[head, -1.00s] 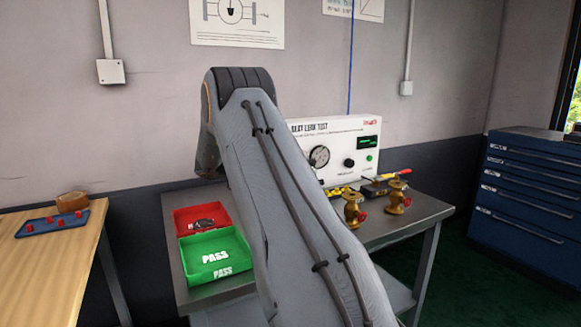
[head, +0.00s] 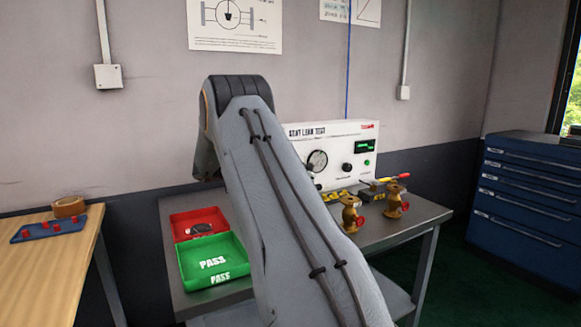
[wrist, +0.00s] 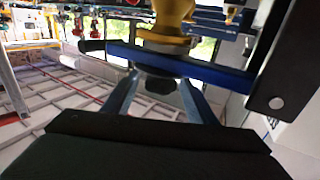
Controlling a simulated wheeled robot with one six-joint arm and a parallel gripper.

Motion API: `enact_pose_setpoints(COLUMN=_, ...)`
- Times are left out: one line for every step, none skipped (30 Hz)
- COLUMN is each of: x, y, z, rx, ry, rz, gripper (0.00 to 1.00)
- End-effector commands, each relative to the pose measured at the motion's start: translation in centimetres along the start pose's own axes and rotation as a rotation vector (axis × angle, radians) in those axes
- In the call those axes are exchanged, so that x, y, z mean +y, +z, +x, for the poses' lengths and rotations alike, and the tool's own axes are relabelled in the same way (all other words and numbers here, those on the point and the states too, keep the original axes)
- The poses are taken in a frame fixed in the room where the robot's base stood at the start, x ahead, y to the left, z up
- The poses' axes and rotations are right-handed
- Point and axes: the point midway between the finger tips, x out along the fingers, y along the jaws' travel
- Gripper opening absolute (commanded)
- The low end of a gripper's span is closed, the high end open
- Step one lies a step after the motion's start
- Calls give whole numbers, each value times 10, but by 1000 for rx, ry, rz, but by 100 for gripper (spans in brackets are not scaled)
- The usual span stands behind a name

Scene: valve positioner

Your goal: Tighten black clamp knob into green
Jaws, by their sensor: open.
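In the wrist view, my gripper (wrist: 159,84) is open, its two grey-blue fingers pointing at a dark knob-like part (wrist: 158,72) under a blue bar (wrist: 205,70). The fingers are on either side of this part; I cannot tell whether they touch it. A brass valve body (wrist: 172,14) sits above the bar. No green mark shows on the knob or bar. In the head view, my arm hides my gripper and the knob. The white seat leak test unit (head: 336,150) stands behind the arm, with a gauge, a small black knob and a green display.
A grey bench (head: 375,238) carries a red tray (head: 178,218), a green PASS tray (head: 190,272) and two brass valves (head: 351,214) with red parts. A wooden table (head: 40,270) is at left, a blue drawer cabinet (head: 525,200) at right. A dark panel (wrist: 292,70) is close at right in the wrist view.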

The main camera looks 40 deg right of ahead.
Motion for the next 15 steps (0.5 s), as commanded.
enact_pose_setpoints(x=0, y=1, z=-4, rx=0, ry=-1, rz=0, gripper=52)
enact_pose_setpoints(x=0, y=1, z=-6, rx=0, ry=-2, rz=0, gripper=52)
enact_pose_setpoints(x=0, y=1, z=-11, rx=0, ry=-2, rz=-1, gripper=52)
enact_pose_setpoints(x=-1, y=2, z=-16, rx=0, ry=-3, rz=0, gripper=52)
enact_pose_setpoints(x=-1, y=2, z=-21, rx=0, ry=-2, rz=0, gripper=52)
enact_pose_setpoints(x=0, y=2, z=-28, rx=0, ry=-2, rz=0, gripper=52)
enact_pose_setpoints(x=-1, y=2, z=-34, rx=0, ry=-2, rz=1, gripper=52)
enact_pose_setpoints(x=-1, y=2, z=-40, rx=-1, ry=-2, rz=2, gripper=52)
enact_pose_setpoints(x=-1, y=2, z=-50, rx=-1, ry=-2, rz=1, gripper=52)
enact_pose_setpoints(x=0, y=2, z=-55, rx=-1, ry=-1, rz=1, gripper=52)
enact_pose_setpoints(x=0, y=-1, z=-52, rx=0, ry=1, rz=-2, gripper=52)
enact_pose_setpoints(x=0, y=-3, z=-52, rx=0, ry=2, rz=-2, gripper=52)
enact_pose_setpoints(x=-1, y=-4, z=-52, rx=0, ry=2, rz=-1, gripper=52)
enact_pose_setpoints(x=-1, y=-4, z=-53, rx=0, ry=1, rz=-1, gripper=52)
enact_pose_setpoints(x=-1, y=-4, z=-54, rx=0, ry=1, rz=-2, gripper=52)
